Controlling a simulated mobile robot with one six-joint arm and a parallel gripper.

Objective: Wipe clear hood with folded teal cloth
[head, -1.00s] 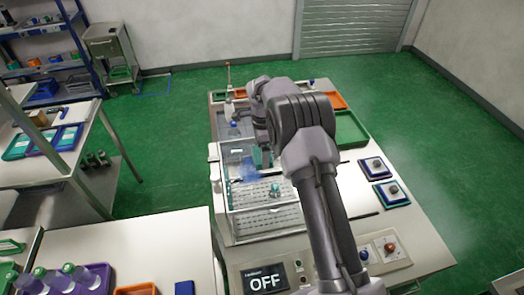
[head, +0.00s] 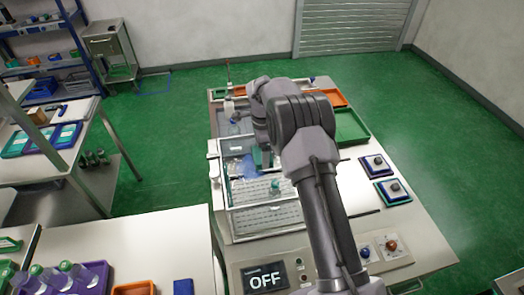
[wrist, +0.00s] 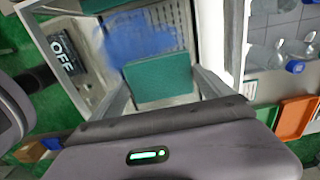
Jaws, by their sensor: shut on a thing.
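The folded teal cloth (wrist: 158,80) is held between the two fingers of my gripper (wrist: 162,90), as the wrist view shows. In the head view a small part of the cloth (head: 263,158) shows beside my arm, over the clear hood (head: 228,188). A blue smear (wrist: 140,38) lies just beyond the cloth in the wrist view. It also shows on the hood area in the head view (head: 243,168), left of the cloth. My arm hides part of the hood and most of the gripper in the head view. I cannot tell whether the cloth touches the hood.
A display reading OFF (head: 265,277) and a red knob (head: 391,244) are at the bench front. A green tray (head: 350,127) and an orange tray (head: 330,99) lie at the back right. Two small blue-edged pads with knobs (head: 376,165) sit on the right.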

